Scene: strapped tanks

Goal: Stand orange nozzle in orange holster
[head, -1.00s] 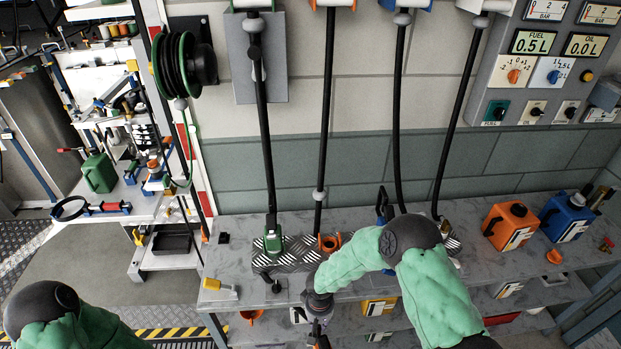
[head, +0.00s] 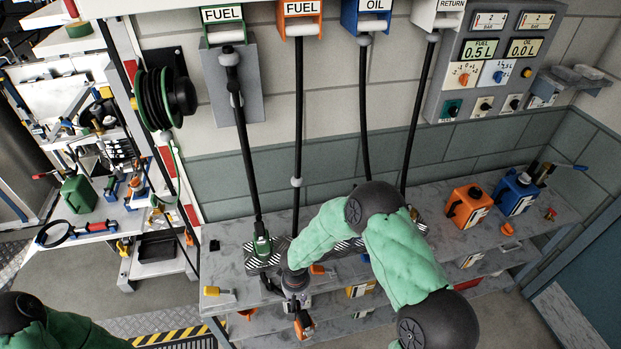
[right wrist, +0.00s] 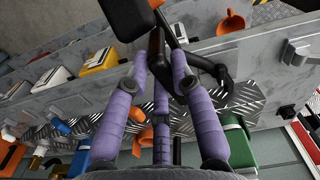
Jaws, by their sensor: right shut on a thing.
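My right gripper (head: 299,308) is low in front of the bench's front edge, shut on the orange nozzle (head: 305,326). The nozzle has an orange body with black parts. In the right wrist view, purple fingers (right wrist: 160,68) close around its black part, and a little orange (right wrist: 157,4) shows at the top edge. The orange holster (head: 319,269) is on the bench, behind and right of the gripper, partly hidden by my right arm. The nozzle is apart from it. My left arm shows at the lower left; its gripper is out of view.
The green nozzle (head: 262,246) stands on the striped plate left of the holster. Hoses hang from the wall. An orange can (head: 467,208), a blue can (head: 516,192) and an orange funnel (head: 507,229) are at the right. A yellow-handled tool (head: 219,292) lies near the bench's left end.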

